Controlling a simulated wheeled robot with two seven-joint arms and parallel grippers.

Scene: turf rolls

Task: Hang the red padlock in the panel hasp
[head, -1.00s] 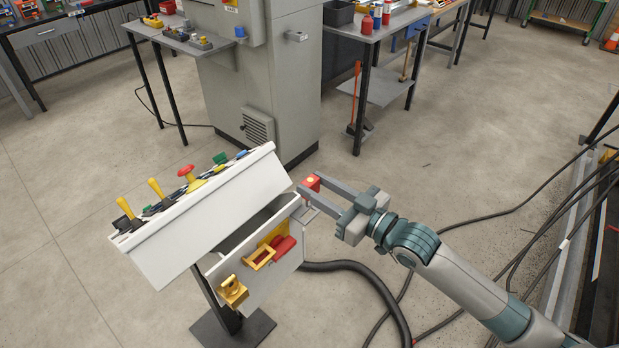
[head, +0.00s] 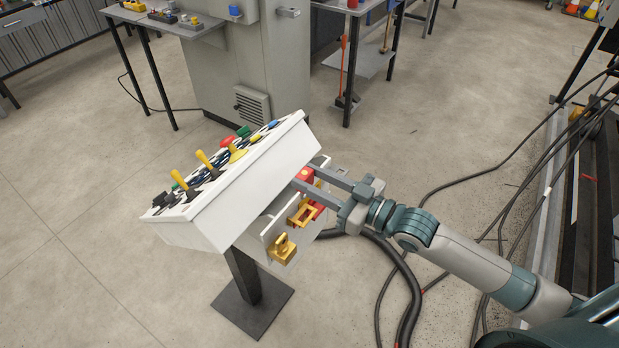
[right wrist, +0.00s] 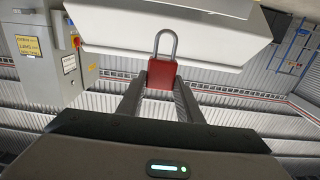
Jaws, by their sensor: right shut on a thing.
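My right gripper (head: 306,178) is shut on the red padlock (head: 306,172), beside the right end of the white console. In the right wrist view the padlock (right wrist: 162,76) sits upright between the fingertips, its grey shackle pointing up and in front of a white console face. The shackle looks apart from any hasp there. Below the console top, the front panel carries a brass padlock (head: 283,248), a yellow frame-like part (head: 301,214) and a red part partly hidden by the gripper. I cannot clearly tell which part is the hasp. My left gripper is not in view.
The console top (head: 225,160) has yellow levers and coloured buttons and stands on a dark post with a square base (head: 252,300). A grey cabinet (head: 240,70) stands behind. Thick black hoses (head: 405,280) lie on the floor to the right.

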